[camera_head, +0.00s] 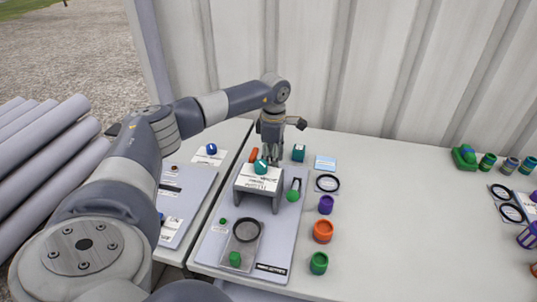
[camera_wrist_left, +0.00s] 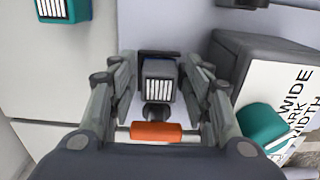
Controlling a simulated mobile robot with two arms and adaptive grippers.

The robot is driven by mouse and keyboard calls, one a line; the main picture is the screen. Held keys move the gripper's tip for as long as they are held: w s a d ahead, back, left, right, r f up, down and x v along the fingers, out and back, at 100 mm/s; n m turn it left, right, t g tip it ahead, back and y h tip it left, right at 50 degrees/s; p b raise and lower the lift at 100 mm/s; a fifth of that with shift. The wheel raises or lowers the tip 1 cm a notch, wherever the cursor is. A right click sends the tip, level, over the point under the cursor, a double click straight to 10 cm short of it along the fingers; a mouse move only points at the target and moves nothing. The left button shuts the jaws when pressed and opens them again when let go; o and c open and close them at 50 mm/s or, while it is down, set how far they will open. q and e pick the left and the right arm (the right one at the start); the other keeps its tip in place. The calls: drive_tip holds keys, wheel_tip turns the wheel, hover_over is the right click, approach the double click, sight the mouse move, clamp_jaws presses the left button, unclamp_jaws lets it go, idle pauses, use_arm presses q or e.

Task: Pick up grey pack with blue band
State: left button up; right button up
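In the left wrist view, a small grey pack (camera_wrist_left: 159,86) with a barcode label shows between my fingers; some blue shows at its edge. A dark frame borders its far side. My left gripper (camera_wrist_left: 160,68) is open, with one set of fingers on each side of the pack and a narrow gap visible on both sides. In the head view my left gripper (camera_head: 270,155) points down behind the grey stand, and I cannot make out the pack there. My right gripper is not in view.
An orange cylinder (camera_wrist_left: 157,131) lies close to the pack. A teal barcoded block (camera_head: 298,152) sits to the right. Rings and coloured caps lie around; the table's middle right is clear.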

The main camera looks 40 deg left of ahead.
use_arm(q)
drive_tip(key=c, duration=0.6)
drive_tip(key=shift+o, duration=0.2)
